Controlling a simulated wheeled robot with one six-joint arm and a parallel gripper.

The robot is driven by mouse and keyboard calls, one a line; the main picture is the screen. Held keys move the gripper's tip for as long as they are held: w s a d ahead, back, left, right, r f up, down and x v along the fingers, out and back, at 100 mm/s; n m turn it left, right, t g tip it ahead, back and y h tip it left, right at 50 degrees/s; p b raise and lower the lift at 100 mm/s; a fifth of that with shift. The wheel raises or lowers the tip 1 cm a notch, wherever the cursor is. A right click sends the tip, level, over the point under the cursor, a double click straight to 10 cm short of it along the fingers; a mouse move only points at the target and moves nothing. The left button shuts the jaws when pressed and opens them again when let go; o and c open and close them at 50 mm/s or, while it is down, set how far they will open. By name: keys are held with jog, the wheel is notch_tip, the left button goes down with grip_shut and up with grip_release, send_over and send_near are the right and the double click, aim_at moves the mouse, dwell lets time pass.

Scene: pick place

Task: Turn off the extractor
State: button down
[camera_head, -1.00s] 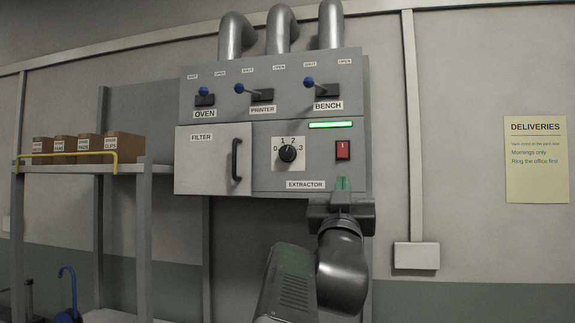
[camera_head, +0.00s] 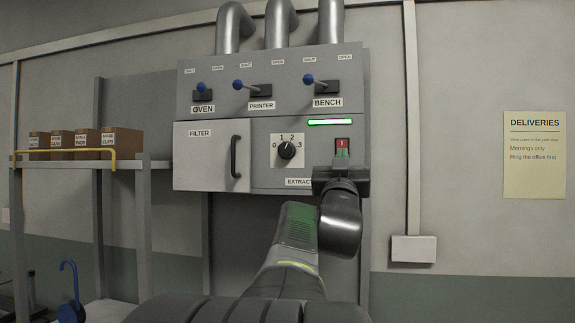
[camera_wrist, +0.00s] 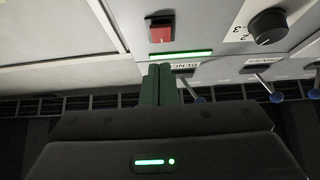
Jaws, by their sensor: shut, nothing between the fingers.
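The grey extractor panel (camera_head: 215,99) is on the wall. Its red rocker switch (camera_head: 343,143) sits at the right side, below a lit green bar (camera_head: 330,122). A black dial (camera_head: 286,150) marked 0 to 3 is to the left of the switch. My gripper (camera_head: 342,157) is shut and empty, its green fingers pointing at the panel just under the switch and overlapping its lower part in the head view. In the wrist view the fingers (camera_wrist: 160,70) lie in line with the red switch (camera_wrist: 162,28); I cannot tell whether they touch the panel. My gripper hides part of the EXTRACTOR label (camera_head: 299,182).
Three blue-knobbed levers, OVEN (camera_head: 202,90), PRINTER (camera_head: 250,86) and BENCH (camera_head: 318,82), are above. A filter door (camera_head: 210,157) with a black handle (camera_head: 234,157) is at left. A shelf with several boxes (camera_head: 122,141) stands farther left.

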jog(key=shift+w+d+f+p, duration=0.1)
jog(key=shift+w+d, duration=0.1)
jog(key=shift+w, duration=0.45)
jog(key=shift+w+d+f+p, duration=0.1)
jog(key=shift+w+d+p, duration=0.05)
jog(key=shift+w, duration=0.45)
jog(key=shift+w+d+f+p, duration=0.1)
jog(key=shift+w+d, duration=0.1)
jog(key=shift+w, duration=0.45)
jog(key=b, duration=0.1)
jog(key=t+b, duration=0.1)
jog(key=b, duration=0.1)
jog(key=shift+w+d+f+b, duration=0.15)
jog(key=shift+w+b, duration=0.15)
jog(key=shift+w, duration=0.1)
jog(key=b+v, duration=0.6)
jog(key=v, duration=0.7)
